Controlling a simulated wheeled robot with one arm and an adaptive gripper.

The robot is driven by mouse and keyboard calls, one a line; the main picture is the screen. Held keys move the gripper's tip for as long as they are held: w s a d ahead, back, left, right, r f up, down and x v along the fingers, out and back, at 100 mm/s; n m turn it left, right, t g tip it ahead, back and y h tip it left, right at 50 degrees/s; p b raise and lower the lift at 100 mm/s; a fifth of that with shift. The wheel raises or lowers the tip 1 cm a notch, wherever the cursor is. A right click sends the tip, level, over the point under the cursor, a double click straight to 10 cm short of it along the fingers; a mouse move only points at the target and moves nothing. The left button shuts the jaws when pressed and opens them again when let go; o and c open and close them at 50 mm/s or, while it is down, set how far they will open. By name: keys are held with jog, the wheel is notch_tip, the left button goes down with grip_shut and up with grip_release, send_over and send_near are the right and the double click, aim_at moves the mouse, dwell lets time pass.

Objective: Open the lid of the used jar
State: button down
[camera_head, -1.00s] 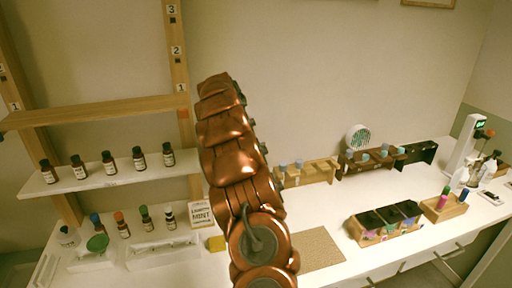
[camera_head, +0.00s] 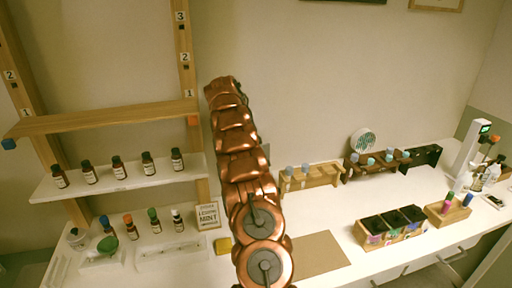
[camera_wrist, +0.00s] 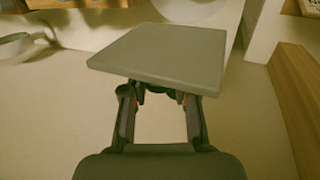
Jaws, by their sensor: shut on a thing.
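In the wrist view my gripper (camera_wrist: 161,93) is shut on a flat, grey, square plate (camera_wrist: 160,52), held at its near edge. The plate may be a lid, but no writing shows on it. The fingers stand apart below it, and the plate hides their tips. In the head view my arm hides the gripper. A small clear jar (camera_head: 77,238) stands at the far left of the white desk. I cannot read a label on it, so I cannot tell whether it is the used jar.
A white shelf (camera_head: 130,182) carries several brown bottles. Wooden racks (camera_head: 312,178) and a box with dark compartments (camera_head: 390,227) stand to the right. A brown mat (camera_head: 315,253) lies in front.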

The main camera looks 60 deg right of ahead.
jog(key=shift+w+d, duration=0.1)
dwell(0.4)
jog(key=c, duration=0.9)
grip_release()
